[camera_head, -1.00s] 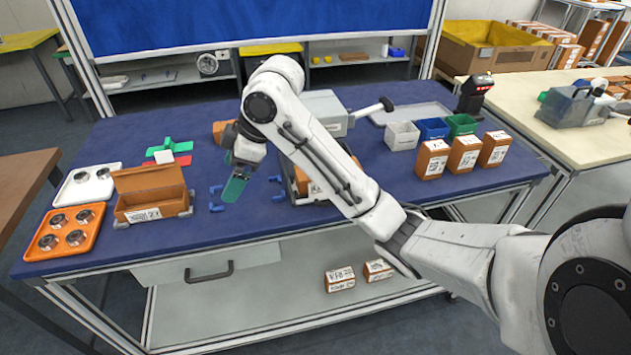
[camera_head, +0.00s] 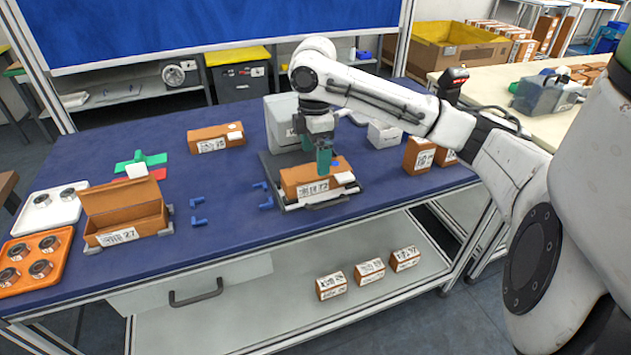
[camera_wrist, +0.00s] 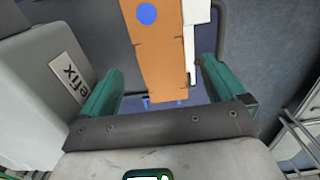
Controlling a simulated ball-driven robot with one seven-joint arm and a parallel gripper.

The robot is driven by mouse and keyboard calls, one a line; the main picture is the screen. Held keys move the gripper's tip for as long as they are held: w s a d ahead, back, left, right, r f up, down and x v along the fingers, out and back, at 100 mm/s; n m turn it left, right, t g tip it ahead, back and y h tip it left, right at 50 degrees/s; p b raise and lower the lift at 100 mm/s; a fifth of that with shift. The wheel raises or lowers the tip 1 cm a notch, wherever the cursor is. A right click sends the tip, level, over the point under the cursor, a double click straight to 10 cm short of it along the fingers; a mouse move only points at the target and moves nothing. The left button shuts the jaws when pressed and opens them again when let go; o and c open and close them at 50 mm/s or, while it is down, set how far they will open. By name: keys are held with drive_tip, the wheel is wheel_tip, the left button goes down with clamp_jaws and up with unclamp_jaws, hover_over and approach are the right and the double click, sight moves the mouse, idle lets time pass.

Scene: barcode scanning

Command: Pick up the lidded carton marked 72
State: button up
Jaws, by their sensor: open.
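The lidded brown carton (camera_head: 300,178) rests on a dark flat stand with a pale front edge, near the middle of the blue table. The label on its front appears to read 72. My gripper (camera_head: 323,162) points down at the carton, its green finger overlapping the carton's top in the head view. In the wrist view the carton (camera_wrist: 158,50), with a blue dot on top, shows between the two spread green fingers (camera_wrist: 162,72), with gaps on both sides. I cannot tell how far down the fingers reach.
A grey box-shaped device (camera_head: 283,125) stands close behind the carton. Another brown carton (camera_head: 215,138) lies behind left, and an open carton marked 27 (camera_head: 125,208) stands at the left. Small blue brackets (camera_head: 197,222) lie on the table. Brown cartons (camera_head: 418,155) stand to the right.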

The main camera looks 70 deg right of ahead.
sight(316, 178)
drive_tip(key=shift+s+f, duration=0.2)
drive_tip(key=shift+f, duration=3)
drive_tip(key=c, duration=1)
